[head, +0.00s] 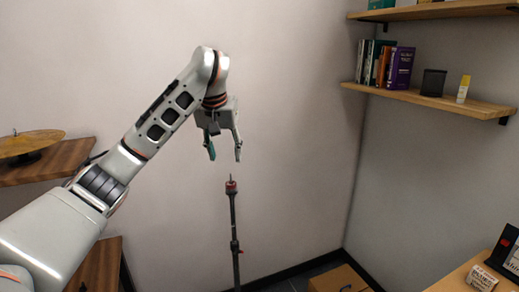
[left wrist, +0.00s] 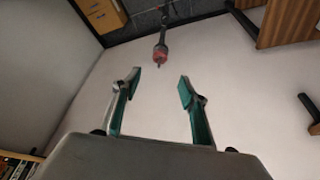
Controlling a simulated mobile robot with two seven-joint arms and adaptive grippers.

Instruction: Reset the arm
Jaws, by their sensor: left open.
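My left arm reaches in from the left in the head view. My left gripper (head: 226,152) points down with its fingers apart and nothing between them. A thin dark upright stand (head: 234,225) with a red-and-black top is just below the fingertips, apart from them. In the left wrist view, my left gripper (left wrist: 157,83) is open and empty. The stand's red top (left wrist: 160,54) shows beyond the fingertips. My right gripper is in neither view.
A gold cymbal (head: 30,143) sits on a wooden shelf (head: 50,168) at the left. Wall shelves (head: 440,98) at the right hold books (head: 398,68) and small items. A cardboard box (head: 338,279) is on the floor. A wooden table (head: 450,282) is at bottom right.

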